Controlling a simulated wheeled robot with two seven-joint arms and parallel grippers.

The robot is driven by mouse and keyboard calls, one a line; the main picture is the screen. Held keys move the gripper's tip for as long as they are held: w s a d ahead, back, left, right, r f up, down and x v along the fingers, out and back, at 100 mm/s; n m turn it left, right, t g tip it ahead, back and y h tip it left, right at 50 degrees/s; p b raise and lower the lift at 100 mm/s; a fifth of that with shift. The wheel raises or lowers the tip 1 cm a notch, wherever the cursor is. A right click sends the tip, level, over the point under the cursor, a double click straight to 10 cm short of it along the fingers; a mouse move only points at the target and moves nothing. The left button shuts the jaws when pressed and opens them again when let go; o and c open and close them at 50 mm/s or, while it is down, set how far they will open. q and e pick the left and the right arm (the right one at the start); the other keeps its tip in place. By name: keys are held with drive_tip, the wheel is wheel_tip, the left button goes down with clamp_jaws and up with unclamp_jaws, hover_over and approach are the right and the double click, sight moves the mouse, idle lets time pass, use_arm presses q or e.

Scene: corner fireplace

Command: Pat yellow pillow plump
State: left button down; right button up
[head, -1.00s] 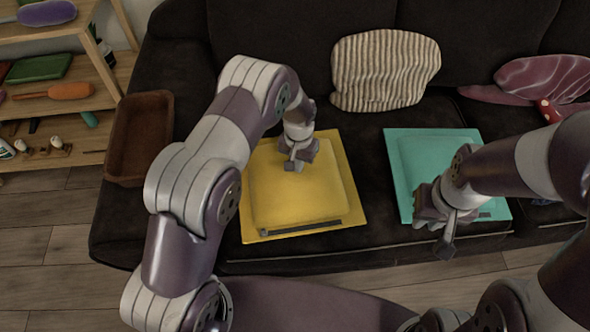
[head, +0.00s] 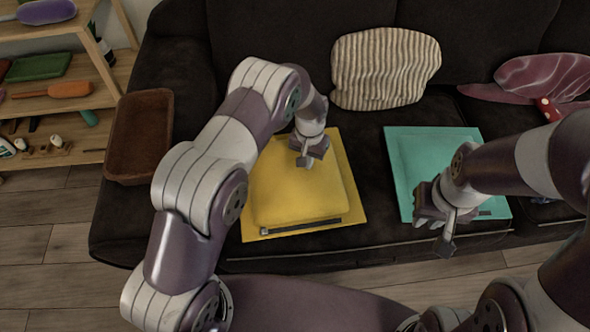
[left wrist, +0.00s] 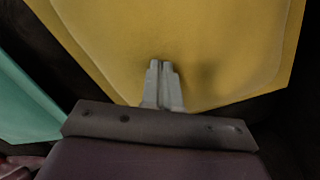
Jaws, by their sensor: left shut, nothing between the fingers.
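The yellow pillow (head: 290,196) lies flat on the dark sofa, with a raised middle and a thin flat border. It also fills most of the left wrist view (left wrist: 190,40). My left gripper (head: 306,162) is over the pillow's upper right part, with its fingers shut and empty. In the left wrist view its closed fingertips (left wrist: 160,66) stand in front of the yellow cloth with a soft shadow beside them. I cannot tell whether they touch it. My right gripper (head: 440,235) hangs at the teal pillow's lower left edge; whether its jaws are open is unclear.
The teal pillow (head: 430,150) lies right of the yellow one. A striped cushion (head: 385,70) leans on the sofa back, and a purple cushion (head: 540,80) is at right. A brown tray (head: 140,135) sits on the sofa's left arm. Wooden shelves (head: 60,105) stand at left.

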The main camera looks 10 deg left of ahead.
use_arm(q)
drive_tip(key=shift+f, duration=0.5)
drive_tip(key=shift+r+p, duration=1.1)
drive_tip(key=shift+r, duration=0.5)
drive_tip(key=shift+f, duration=0.15)
drive_tip(key=shift+f, duration=0.1)
